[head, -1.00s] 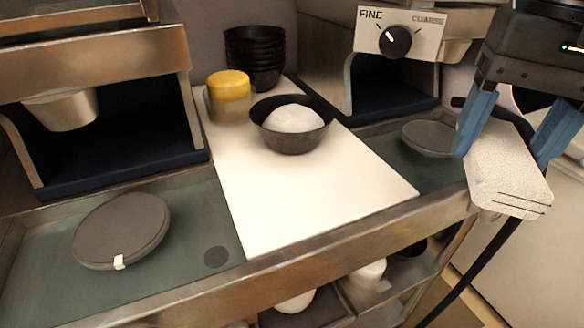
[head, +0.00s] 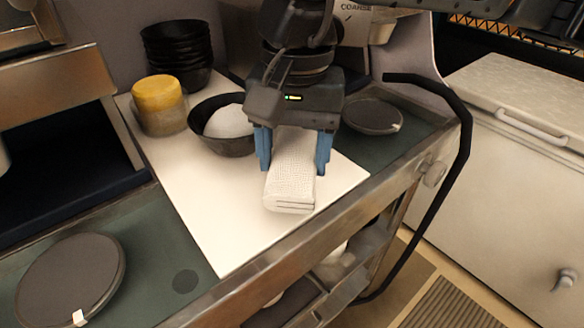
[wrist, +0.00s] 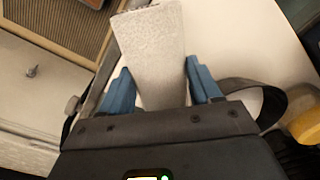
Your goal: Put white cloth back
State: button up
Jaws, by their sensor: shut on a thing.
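The folded white cloth (head: 291,180) is held by my gripper (head: 292,160), with one blue finger on each side of it. The cloth hangs out in front of the fingers over the white board (head: 215,225); whether it touches the board I cannot tell. In the wrist view the cloth (wrist: 152,50) extends away between the two blue fingers of my gripper (wrist: 158,85).
A black bowl (head: 237,147) with a white mound (head: 229,121) stands just left of my gripper. A yellow-lidded jar (head: 160,105) and stacked black bowls (head: 178,50) are behind. Round dark lids (head: 70,280) (head: 373,115) lie at both sides. The board's front left is clear.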

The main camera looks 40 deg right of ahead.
aim_at(292, 177)
jog(key=shift+a+f+p, duration=0.1)
jog(key=shift+f+p, duration=0.35)
jog(key=shift+f, duration=1.6)
jog(key=shift+f, duration=0.15)
jog(key=o, duration=1.1)
notch_tip(292, 177, up, 12)
jog(key=shift+r+b, duration=0.15)
jog(key=shift+b, duration=0.4)
